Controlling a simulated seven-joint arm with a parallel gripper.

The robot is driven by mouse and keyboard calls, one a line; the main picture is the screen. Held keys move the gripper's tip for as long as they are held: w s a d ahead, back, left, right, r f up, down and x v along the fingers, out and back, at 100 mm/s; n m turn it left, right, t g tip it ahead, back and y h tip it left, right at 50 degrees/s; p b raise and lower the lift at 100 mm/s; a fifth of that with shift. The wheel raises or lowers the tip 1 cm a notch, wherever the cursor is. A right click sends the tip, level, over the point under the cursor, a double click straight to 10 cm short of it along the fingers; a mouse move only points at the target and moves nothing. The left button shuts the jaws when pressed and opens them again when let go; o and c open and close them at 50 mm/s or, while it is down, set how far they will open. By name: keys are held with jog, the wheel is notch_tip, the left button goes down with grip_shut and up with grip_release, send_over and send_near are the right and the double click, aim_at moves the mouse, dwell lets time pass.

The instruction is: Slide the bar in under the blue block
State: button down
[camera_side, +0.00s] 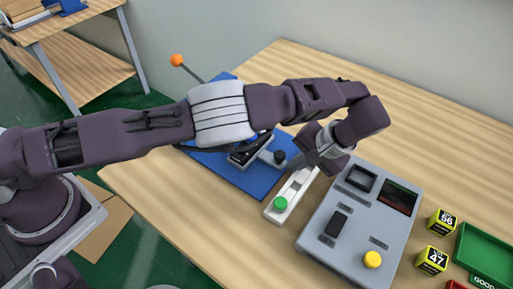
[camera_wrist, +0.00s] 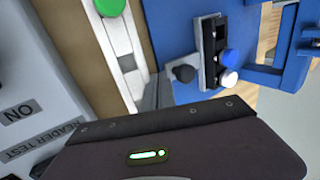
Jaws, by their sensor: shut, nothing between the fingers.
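A blue base plate (camera_side: 232,178) lies on the table with a black-and-grey mechanism on it. A grey bar with a dark round knob (camera_side: 280,156) sticks out at the plate's right side; the knob also shows in the wrist view (camera_wrist: 183,73). In the side view my arm hides much of the mechanism, so I cannot tell how far the bar reaches under the block. My gripper (camera_side: 297,166) is shut and empty, low beside the knob, apparently apart from it. Its fingertips (camera_wrist: 152,95) show partly in the wrist view.
A white strip with a green button (camera_side: 281,203) lies right of the plate. A grey reader box (camera_side: 350,222) with a yellow button stands beyond it. Two yellow numbered cubes (camera_side: 436,241) and a green tray (camera_side: 487,255) are at far right. The back of the table is clear.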

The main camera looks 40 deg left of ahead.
aim_at(281, 154)
jog(key=shift+a, duration=0.15)
dwell(0.4)
jog(key=shift+a, duration=2.15)
jog(key=shift+a, duration=2.4)
jog(key=shift+a, duration=2.25)
